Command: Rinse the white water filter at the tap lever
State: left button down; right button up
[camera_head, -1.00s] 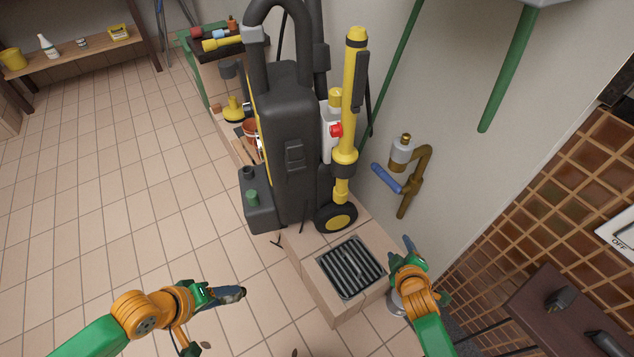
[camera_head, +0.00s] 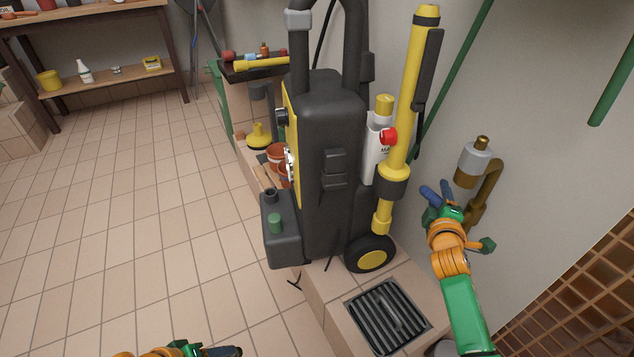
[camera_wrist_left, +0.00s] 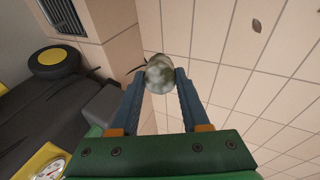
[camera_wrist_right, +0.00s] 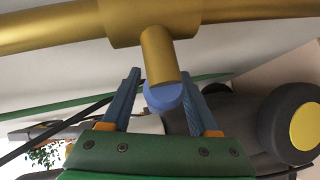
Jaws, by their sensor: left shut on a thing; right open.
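My left gripper (camera_wrist_left: 161,88) is shut on a rounded white thing with dirty green-grey patches (camera_wrist_left: 160,74), seen end-on in the left wrist view; I take it for the water filter. In the head view only the tip of the left gripper (camera_head: 222,351) shows at the bottom edge, and the filter cannot be made out. My right gripper (camera_head: 437,190) is open at the brass wall tap (camera_head: 488,188). In the right wrist view the blue tap lever (camera_wrist_right: 163,97) is seen end-on between the open fingers (camera_wrist_right: 160,95), below the brass body (camera_wrist_right: 155,48).
A floor grate (camera_head: 388,316) is set in the tiled ledge below the tap. A large black machine (camera_head: 335,165) with a yellow tube (camera_head: 410,110) stands left of the tap. A shelf (camera_head: 110,87) stands far left. The tiled floor (camera_head: 150,220) is open.

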pick_arm(q)
jog(key=shift+f, duration=0.15)
pick_arm(e)
jog(key=shift+w+d, duration=0.1)
jog(key=shift+w, duration=0.25)
grip_shut()
jog(key=shift+f, duration=0.1)
dwell(0.9)
